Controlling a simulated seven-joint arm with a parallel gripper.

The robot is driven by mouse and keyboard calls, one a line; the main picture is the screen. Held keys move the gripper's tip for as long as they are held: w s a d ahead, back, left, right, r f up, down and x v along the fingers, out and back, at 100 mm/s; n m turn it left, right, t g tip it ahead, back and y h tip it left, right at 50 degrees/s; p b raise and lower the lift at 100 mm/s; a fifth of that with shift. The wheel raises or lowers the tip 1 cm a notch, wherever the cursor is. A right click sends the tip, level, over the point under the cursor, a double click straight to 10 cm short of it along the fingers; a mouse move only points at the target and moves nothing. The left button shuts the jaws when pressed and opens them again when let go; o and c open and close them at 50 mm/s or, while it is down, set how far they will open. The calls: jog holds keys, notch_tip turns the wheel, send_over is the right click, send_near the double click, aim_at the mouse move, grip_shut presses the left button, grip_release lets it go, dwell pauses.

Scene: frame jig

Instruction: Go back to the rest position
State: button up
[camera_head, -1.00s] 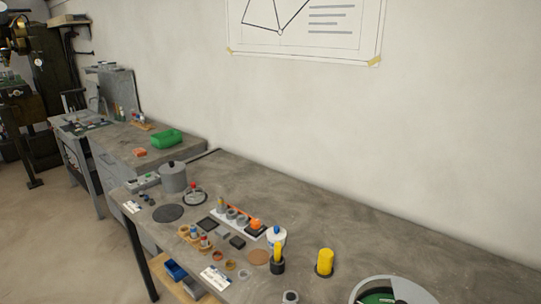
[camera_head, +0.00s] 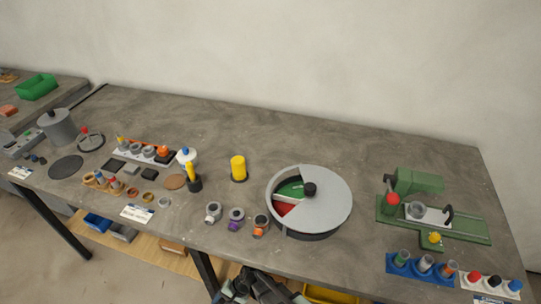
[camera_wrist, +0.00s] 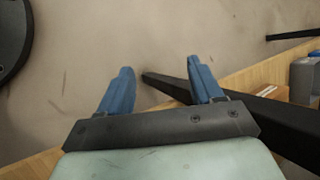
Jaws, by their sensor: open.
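My gripper shows in the wrist view (camera_wrist: 160,82), with two blue fingers spread apart and nothing between them. It hangs over the floor, near a black table leg (camera_wrist: 168,86) and a wooden board edge. In the head view, part of my arm (camera_head: 262,286) shows at the bottom edge, below the front of the workbench (camera_head: 330,150). The fingertips cannot be made out there.
On the bench stand a round grey drum (camera_head: 335,198) with a black knob, a green machine (camera_head: 418,182), a yellow cylinder (camera_head: 238,168) and several small fittings along the front. A wooden lower shelf (camera_head: 150,247) holds bins. The bench's back strip is clear.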

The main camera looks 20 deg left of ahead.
jog(key=s+d+g+h, duration=0.1)
jog(key=s+d+h, duration=0.1)
jog(key=d, duration=2)
jog(key=s+d+g+h, duration=0.1)
jog(key=s+d+h, duration=0.1)
jog(key=d, duration=2.1)
jog(key=shift+s+d+h, duration=0.2)
jog(key=shift+s+h, duration=0.2)
jog(key=shift+h, duration=0.3)
